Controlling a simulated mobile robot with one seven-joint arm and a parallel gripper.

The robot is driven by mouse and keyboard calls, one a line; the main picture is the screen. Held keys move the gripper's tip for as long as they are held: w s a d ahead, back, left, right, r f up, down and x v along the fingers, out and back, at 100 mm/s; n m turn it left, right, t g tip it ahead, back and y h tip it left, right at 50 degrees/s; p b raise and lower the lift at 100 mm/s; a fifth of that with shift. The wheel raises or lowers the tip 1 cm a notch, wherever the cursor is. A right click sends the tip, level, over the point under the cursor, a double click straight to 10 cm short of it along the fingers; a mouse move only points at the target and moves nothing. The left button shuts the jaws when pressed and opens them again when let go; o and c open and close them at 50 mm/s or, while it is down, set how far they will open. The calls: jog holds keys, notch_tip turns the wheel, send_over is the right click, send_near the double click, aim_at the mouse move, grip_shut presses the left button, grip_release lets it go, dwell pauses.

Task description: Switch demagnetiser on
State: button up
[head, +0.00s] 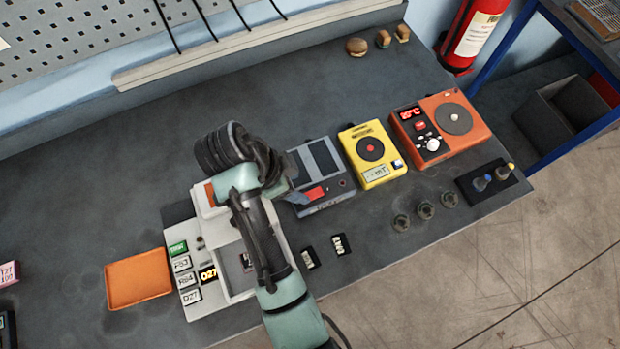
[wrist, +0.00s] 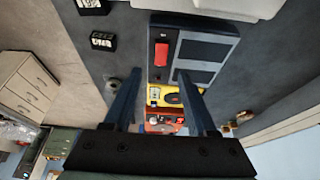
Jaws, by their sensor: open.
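The demagnetiser looks to be the grey box (head: 335,199) with two dark plates on top and a red rocker switch (head: 316,193). In the wrist view the box (wrist: 209,29) shows at the top with its red switch (wrist: 161,53) just beyond my fingertips. I cannot tell which way the rocker is tipped. My gripper (wrist: 160,72) is open, with nothing between its two fingers. It hangs by the left side of the box, and my wrist partly hides it in the head view.
A yellow device (head: 384,176) and an orange hot plate (head: 478,121) stand to the right of the box. A white tray unit (head: 234,285) with label tiles lies left, partly behind my arm. Small dark label blocks (head: 339,244) and several round weights (head: 425,210) lie in front.

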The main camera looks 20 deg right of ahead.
aim_at(314, 194)
jog(key=p+x, duration=0.1)
jog(key=x, duration=0.7)
jog(key=shift+w, duration=0.15)
grip_shut()
